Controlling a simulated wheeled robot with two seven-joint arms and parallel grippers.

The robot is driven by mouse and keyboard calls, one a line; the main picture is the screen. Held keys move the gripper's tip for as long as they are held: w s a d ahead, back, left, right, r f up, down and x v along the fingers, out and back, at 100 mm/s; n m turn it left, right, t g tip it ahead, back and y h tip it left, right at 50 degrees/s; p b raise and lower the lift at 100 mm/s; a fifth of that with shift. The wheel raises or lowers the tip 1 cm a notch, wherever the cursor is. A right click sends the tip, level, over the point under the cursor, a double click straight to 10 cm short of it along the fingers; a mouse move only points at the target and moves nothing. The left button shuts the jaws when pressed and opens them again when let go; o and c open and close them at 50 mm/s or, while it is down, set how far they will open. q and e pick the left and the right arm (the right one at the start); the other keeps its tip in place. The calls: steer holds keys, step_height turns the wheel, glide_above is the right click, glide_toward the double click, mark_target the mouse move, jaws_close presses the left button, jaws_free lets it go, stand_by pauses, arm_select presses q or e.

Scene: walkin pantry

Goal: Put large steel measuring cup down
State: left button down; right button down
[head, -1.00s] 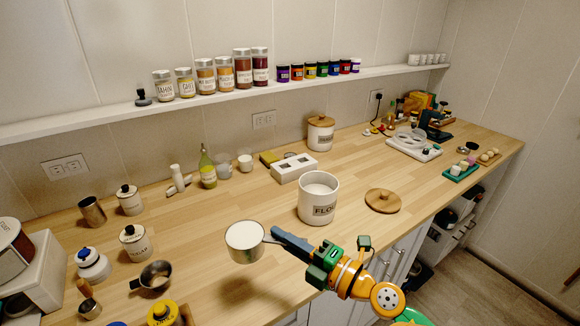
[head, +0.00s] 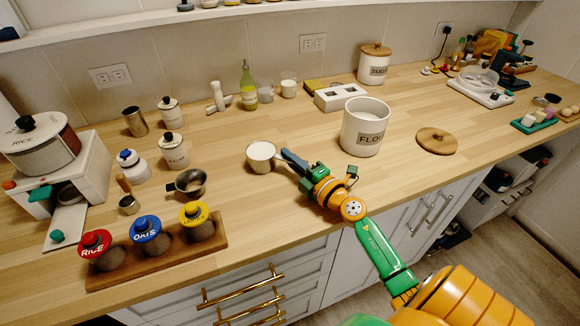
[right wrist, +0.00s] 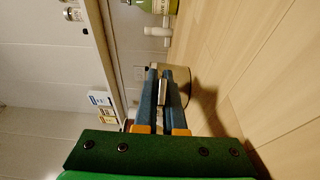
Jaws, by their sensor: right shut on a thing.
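The large steel measuring cup (head: 261,157) is upright, with a pale inside, over the wooden counter left of the flour canister. My right gripper (head: 290,160) is shut on its handle, with the arm reaching in from the lower right. In the right wrist view, the blue fingers (right wrist: 168,85) close on the metal handle, and part of the cup (right wrist: 182,76) shows beyond them. The cup is low at the counter, but I cannot tell whether its base touches. My left gripper is not in view.
The white flour canister (head: 365,128) stands open right of the cup, its wooden lid (head: 436,140) beside it. A dark saucepan-like cup (head: 188,184) and a sugar jar (head: 172,152) stand to the left. A wooden jar rack (head: 160,256) lies at front left.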

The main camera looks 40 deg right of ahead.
steer(key=shift+w+r, duration=0.1)
steer(key=shift+a, duration=0.1)
steer(key=c, duration=1)
jaws_free()
steer(key=shift+s, duration=0.25)
steer(key=s, duration=0.3)
steer(key=s+b, duration=0.1)
steer(key=s, duration=0.6)
steer(key=shift+s+d+b, duration=0.2)
steer(key=shift+d+b, duration=0.1)
steer(key=shift+b, duration=0.1)
steer(key=shift+s, duration=0.65)
